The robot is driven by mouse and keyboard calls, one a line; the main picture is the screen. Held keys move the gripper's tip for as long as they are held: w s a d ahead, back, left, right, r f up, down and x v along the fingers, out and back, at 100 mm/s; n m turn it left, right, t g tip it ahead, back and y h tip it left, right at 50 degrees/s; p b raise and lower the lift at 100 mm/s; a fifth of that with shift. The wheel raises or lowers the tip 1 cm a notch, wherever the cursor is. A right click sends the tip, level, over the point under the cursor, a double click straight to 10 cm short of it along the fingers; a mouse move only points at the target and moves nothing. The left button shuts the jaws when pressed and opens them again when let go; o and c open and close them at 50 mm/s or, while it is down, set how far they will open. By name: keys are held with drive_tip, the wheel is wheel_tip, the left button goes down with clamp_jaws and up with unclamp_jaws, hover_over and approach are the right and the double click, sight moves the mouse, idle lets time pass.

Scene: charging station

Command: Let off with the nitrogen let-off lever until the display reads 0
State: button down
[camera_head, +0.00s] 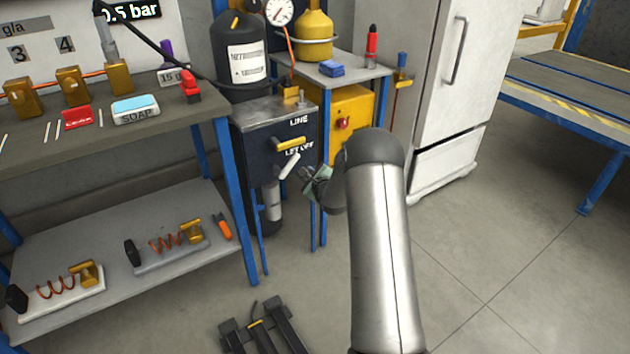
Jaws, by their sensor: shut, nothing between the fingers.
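The dark nitrogen panel box (255,147) stands between the bench and the small table. A yellow lever (290,144) sits under its LINE label. The pale let-off lever (289,166) sits lower, by the LET OFF label, and slants up to the right. The display (132,10) at the top left reads about 0.5 bar; its top is cut off. My gripper (308,180) is shut and empty, just right of and below the let-off lever. Whether it touches the lever cannot be told.
A black nitrogen bottle (240,60) stands behind the panel. A yellow cabinet (350,108) and white fridge (455,90) stand behind my arm. The floor at right is clear.

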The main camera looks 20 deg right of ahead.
sight(289, 167)
drive_tip(key=w+a+r, duration=0.1)
drive_tip(key=a+r, duration=0.1)
drive_tip(key=shift+w+a+r+b, duration=0.2)
drive_tip(key=shift+w+a+b, duration=0.1)
drive_tip(key=shift+w+b, duration=0.1)
drive_tip(key=shift+s+d+b, duration=0.1)
drive_tip(key=shift+d+b, duration=0.05)
drive_tip(key=shift+b, duration=0.15)
